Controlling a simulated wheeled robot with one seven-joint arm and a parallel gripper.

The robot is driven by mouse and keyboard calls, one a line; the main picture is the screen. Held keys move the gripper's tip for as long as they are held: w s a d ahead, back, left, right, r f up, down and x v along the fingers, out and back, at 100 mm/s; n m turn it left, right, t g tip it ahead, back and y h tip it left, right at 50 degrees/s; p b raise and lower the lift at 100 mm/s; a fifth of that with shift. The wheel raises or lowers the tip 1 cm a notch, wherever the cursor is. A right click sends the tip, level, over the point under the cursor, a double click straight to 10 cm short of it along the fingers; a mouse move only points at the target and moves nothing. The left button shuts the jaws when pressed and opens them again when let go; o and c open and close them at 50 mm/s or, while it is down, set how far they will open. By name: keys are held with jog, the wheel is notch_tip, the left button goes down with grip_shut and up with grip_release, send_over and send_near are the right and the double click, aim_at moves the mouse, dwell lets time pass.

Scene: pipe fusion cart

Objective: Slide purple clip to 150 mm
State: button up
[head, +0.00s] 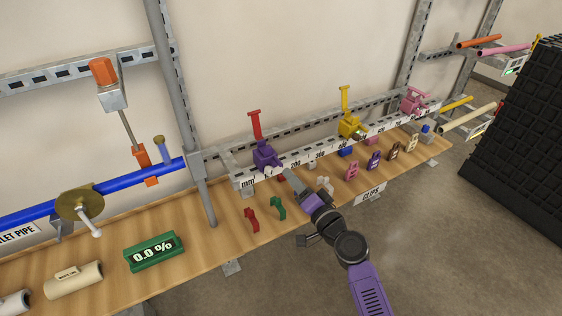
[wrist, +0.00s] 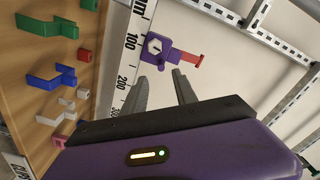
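The purple clip (head: 266,155) with an upright red handle (head: 255,125) sits on the white mm scale rail (head: 330,148), near its left end. In the wrist view the purple clip (wrist: 158,47) is beside the 100 mark, on the low side of the 200 mark; its exact reading is hard to tell. Its red handle (wrist: 189,61) points away from the scale (wrist: 129,62). My gripper (head: 287,172) is just right of and below the clip in the head view. In the wrist view my gripper (wrist: 160,74) has two separated fingers with nothing between them, close to the clip but apparently not holding it.
A yellow clip (head: 350,126) and a pink clip (head: 414,103) sit farther right on the rail. Loose red (head: 251,219) and green (head: 278,208) clips, and several others, stand on the wooden bench below. A grey upright post (head: 180,100) stands left of the rail.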

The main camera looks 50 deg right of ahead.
aim_at(280, 162)
jog(key=shift+w+r, duration=0.1)
jog(key=shift+w, duration=0.2)
jog(key=shift+p+x, duration=0.8)
jog(key=shift+x, duration=2.8)
jog(key=shift+a, duration=0.1)
jog(key=shift+c, duration=0.4)
grip_shut()
